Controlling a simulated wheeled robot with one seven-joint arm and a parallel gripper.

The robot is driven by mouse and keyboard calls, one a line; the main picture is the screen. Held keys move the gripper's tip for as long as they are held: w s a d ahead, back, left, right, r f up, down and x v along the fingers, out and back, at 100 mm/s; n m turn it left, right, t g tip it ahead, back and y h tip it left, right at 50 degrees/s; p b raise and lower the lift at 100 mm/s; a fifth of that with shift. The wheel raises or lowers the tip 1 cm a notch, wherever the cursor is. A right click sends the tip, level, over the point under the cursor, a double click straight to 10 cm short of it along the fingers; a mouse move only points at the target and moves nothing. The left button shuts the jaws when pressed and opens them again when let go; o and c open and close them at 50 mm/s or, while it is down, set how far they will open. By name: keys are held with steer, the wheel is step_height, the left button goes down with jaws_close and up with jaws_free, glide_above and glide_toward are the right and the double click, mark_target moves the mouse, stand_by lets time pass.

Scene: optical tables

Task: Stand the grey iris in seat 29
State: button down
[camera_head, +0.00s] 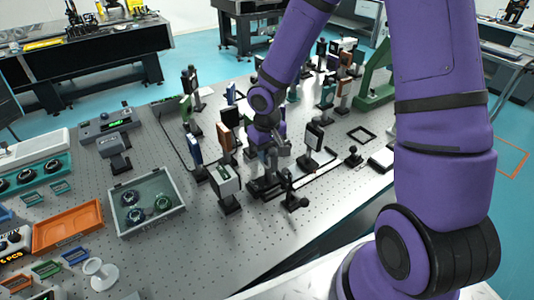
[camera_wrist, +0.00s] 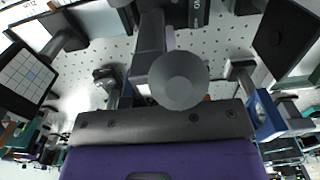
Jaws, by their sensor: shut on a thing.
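My gripper (camera_head: 272,152) reaches down among the posts near the middle of the optical table. It is shut on a grey part, which I take to be the grey iris (camera_wrist: 180,80). In the wrist view it shows as a plain round grey disc close to the camera, just beyond the dark gripper body. In the head view the gripper and arm largely hide it. A dark base (camera_head: 266,186) stands on the table just below the gripper. I cannot read any seat number, and I cannot tell whether the iris touches a seat.
Mounted optics crowd around the gripper: a pale box on a post (camera_head: 225,183), a dark panel (camera_head: 314,137), a brown plate (camera_head: 225,138) and a small black stand (camera_head: 293,194). A grey tray (camera_head: 178,183) with round parts and an orange tray (camera_head: 67,226) lie left. Bare table lies front-centre.

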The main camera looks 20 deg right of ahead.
steer(key=shift+f, duration=0.5)
steer(key=c, duration=1)
jaws_free()
step_height(320, 180, up, 13)
steer(key=shift+s+f, duration=0.1)
steer(key=shift+f, duration=0.1)
steer(key=s+d+r+m+t, duration=0.1)
steer(key=s+d+r+t, duration=0.1)
steer(key=s+r, duration=0.8)
steer(key=s+d+r+m+t, duration=0.1)
steer(key=s+d+r+t, duration=0.2)
steer(key=s+r, duration=0.7)
steer(key=shift+s+d, duration=0.95)
steer(key=shift+s, duration=0.05)
